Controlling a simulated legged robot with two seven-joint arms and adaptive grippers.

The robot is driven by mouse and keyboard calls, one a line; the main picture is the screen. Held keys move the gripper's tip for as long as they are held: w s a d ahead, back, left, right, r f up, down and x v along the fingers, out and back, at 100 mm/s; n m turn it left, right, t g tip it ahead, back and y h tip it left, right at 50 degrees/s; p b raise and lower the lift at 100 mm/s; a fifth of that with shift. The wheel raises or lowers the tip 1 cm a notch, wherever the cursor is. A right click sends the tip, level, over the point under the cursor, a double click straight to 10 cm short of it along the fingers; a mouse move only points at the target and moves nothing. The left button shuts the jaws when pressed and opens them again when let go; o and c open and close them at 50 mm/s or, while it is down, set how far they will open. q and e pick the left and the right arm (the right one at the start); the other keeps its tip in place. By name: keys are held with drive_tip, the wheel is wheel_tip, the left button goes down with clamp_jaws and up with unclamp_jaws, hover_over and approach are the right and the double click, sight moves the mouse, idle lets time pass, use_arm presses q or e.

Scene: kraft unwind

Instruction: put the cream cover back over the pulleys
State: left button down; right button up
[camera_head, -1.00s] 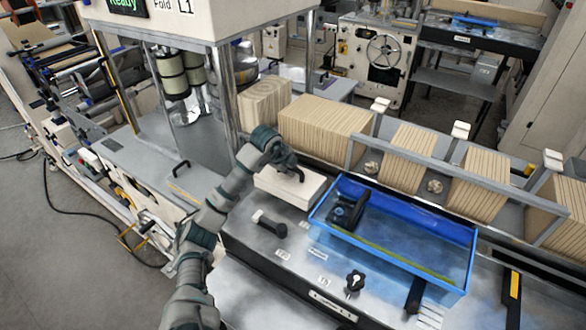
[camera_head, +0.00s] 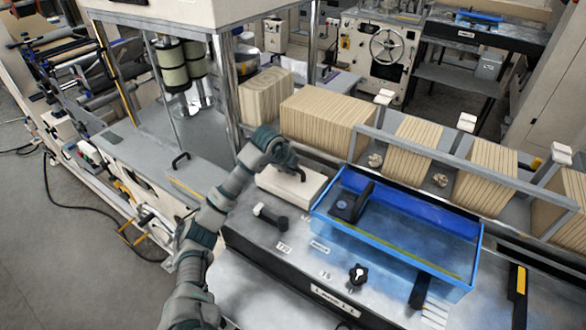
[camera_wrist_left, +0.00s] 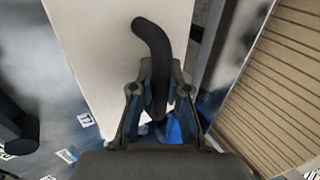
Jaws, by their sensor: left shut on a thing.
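The cream cover (camera_head: 291,186) is a low box-shaped piece on the grey metal deck, just left of the blue tray. In the left wrist view the cover (camera_wrist_left: 100,50) fills the upper middle, with a dark curved handle (camera_wrist_left: 152,42) on it. My left gripper (camera_head: 296,172) is over the cover, shut on the handle. The gripper fingers also show in the left wrist view (camera_wrist_left: 160,105), one on each side of the handle. The pulleys are not visible. I cannot tell whether the cover is resting or slightly raised. My right gripper is not in view.
A black lever (camera_head: 270,216) and a black knob (camera_head: 358,274) are on the deck in front. Stacks of kraft sheets (camera_head: 325,122) stand behind. A machine post (camera_head: 226,85) rises behind the arm.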

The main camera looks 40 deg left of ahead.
use_arm(q)
drive_tip(key=shift+d+r, duration=0.1)
drive_tip(key=shift+d, duration=0.4)
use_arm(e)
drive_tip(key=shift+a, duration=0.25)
use_arm(q)
drive_tip(key=shift+w+a, duration=0.1)
drive_tip(key=shift+a, duration=0.05)
drive_tip(key=shift+d+f, duration=0.2)
drive_tip(key=shift+d, duration=0.05)
drive_tip(key=c, duration=1.1)
unclamp_jaws()
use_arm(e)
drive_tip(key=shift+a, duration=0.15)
